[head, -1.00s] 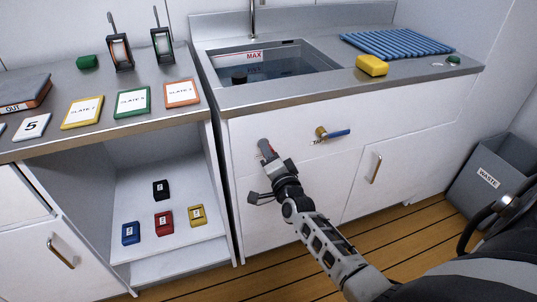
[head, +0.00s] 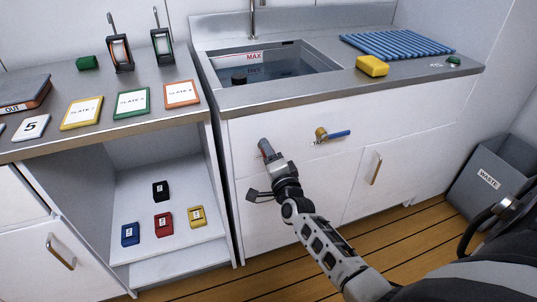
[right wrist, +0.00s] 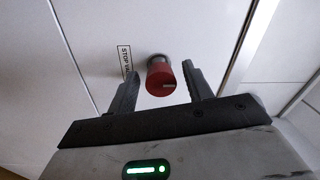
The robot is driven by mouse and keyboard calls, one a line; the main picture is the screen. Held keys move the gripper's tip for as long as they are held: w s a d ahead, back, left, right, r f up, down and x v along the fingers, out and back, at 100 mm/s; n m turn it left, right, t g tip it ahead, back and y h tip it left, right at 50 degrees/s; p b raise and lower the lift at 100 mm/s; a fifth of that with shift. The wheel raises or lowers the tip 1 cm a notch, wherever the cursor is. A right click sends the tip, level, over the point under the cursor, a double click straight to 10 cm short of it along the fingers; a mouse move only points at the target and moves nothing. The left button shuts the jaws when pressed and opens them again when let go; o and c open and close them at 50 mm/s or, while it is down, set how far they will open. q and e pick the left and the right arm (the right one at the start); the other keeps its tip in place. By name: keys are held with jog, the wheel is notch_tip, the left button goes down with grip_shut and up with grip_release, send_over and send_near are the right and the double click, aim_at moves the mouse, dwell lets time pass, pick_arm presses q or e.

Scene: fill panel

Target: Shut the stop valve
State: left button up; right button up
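The stop valve is a round red knob (right wrist: 161,79) on the white front panel under the sink, with a STOP VALVE label (right wrist: 124,62) beside it. A pale mark shows on the knob's face. In the right wrist view my right gripper (right wrist: 161,76) is open, with one finger on each side of the knob and a small gap at each side. In the head view my right gripper (head: 268,160) is at the panel and mostly hides the valve (head: 264,146). My left gripper is not in view.
A brass tap with a blue lever (head: 336,134) sits on the same panel to the right. Above is the sink (head: 226,92) with water and a MAX mark. A cabinet handle (head: 376,169) and a waste bin (head: 486,180) are further right. An open shelf (head: 185,240) with small blocks is left.

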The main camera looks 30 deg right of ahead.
jog(key=p+v, duration=0.1)
jog(key=v, duration=1.5)
